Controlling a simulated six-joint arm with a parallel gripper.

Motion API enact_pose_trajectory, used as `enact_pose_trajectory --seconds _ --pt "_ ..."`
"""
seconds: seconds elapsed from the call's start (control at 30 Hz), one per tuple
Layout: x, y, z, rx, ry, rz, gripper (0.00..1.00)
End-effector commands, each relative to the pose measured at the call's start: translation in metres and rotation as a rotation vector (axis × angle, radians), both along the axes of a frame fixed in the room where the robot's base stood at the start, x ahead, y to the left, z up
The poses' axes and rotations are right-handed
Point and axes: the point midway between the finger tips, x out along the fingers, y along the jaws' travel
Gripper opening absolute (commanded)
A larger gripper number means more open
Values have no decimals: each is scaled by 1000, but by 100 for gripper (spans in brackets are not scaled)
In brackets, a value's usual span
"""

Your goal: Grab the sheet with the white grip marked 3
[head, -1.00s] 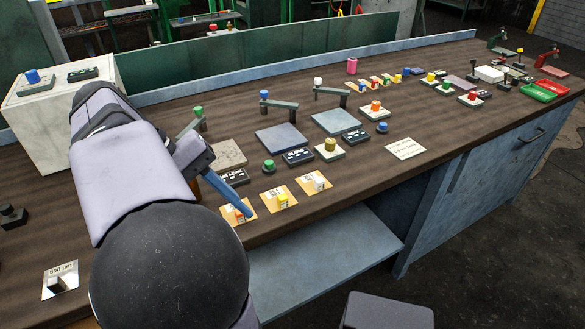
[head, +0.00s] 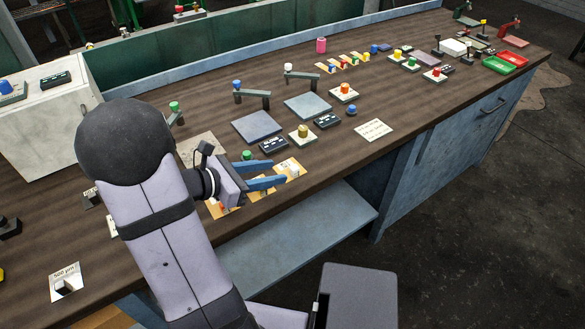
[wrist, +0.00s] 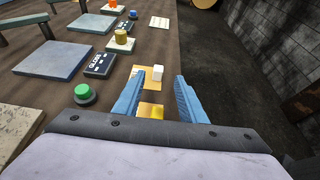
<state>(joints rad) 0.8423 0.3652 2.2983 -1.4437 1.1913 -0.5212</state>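The orange sheet (head: 289,163) with the white grip (head: 294,171) lies on the dark wooden counter, the rightmost of three small sheets near the front edge. I cannot read a 3 on it. In the wrist view the sheet (wrist: 146,84) and its white grip (wrist: 157,72) show straight ahead. My gripper (head: 279,171) is open, its two blue fingers apart. In the wrist view the gripper (wrist: 159,76) has its fingertips on either side of the white grip, with space left and right. A sheet with a yellow grip (wrist: 151,111) shows nearer, between the fingers.
A green knob (wrist: 84,92), a black labelled block (wrist: 100,65) and a yellow knob (wrist: 121,36) stand left of the fingers. A flat blue-grey plate (head: 257,127) lies behind. The counter's front edge is close on the right in the wrist view.

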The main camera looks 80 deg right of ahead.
Motion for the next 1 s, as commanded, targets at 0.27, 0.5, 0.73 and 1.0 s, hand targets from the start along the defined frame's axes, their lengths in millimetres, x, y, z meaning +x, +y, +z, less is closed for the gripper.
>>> enact_pose_trajectory --seconds 0.27,0.5,0.73,1.0 --pt "-12 -11 -7 -2 -2 -4 38" --pt "-19 -20 -12 0 -1 -7 38" --pt "-36 -40 -25 -1 -1 -8 38" --pt "-42 -47 -29 -4 -3 -4 38"
